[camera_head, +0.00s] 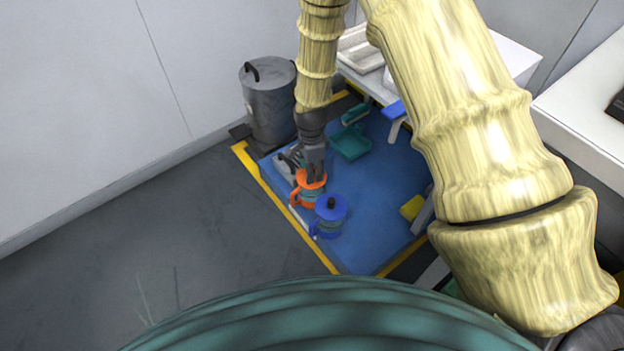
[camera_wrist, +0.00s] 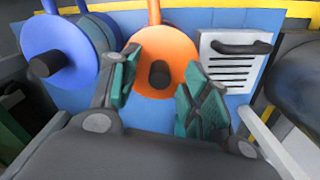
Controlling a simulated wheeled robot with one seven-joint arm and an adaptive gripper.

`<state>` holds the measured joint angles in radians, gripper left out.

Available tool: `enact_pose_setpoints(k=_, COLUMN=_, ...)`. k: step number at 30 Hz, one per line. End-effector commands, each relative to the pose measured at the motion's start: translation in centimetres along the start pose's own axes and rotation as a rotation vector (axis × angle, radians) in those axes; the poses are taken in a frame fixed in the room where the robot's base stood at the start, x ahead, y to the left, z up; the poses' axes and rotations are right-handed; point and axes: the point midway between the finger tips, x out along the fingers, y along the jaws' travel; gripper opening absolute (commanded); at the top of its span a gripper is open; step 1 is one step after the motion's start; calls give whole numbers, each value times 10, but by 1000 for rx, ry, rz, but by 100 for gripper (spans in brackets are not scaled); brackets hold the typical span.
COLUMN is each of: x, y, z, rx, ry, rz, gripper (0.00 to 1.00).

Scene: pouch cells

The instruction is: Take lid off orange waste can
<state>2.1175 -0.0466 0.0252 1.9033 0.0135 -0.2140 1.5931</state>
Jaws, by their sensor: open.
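The orange waste can (camera_head: 308,196) stands on the blue mat, its handle on the left in the head view. Its round orange lid (camera_wrist: 180,50) with a dark knob (camera_wrist: 159,75) faces the camera in the wrist view. My gripper (camera_wrist: 155,85) is open, with its teal finger pads on either side of the knob. The pads look apart from the knob. In the head view my gripper (camera_head: 316,172) is right above the orange can and hides part of its lid.
A blue can (camera_head: 330,218) with a dark knob stands close beside the orange one. A white slotted box (camera_wrist: 235,60) with a dark handle is on its other side. A grey bin (camera_head: 272,105) stands by the wall. A teal dustpan (camera_head: 350,143) lies behind on the mat.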

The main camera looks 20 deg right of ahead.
Motion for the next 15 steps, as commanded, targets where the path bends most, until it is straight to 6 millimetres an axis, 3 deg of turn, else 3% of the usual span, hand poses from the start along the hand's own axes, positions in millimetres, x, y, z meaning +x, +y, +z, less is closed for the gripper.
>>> enact_pose_setpoints(k=3, x=9, y=-1, z=0, rx=0, ry=0, rz=-1, gripper=46)
enact_pose_setpoints(k=10, x=9, y=0, z=0, rx=0, ry=0, rz=-1, gripper=44)
enact_pose_setpoints(k=15, x=9, y=0, z=0, rx=0, ry=0, rz=-1, gripper=14)
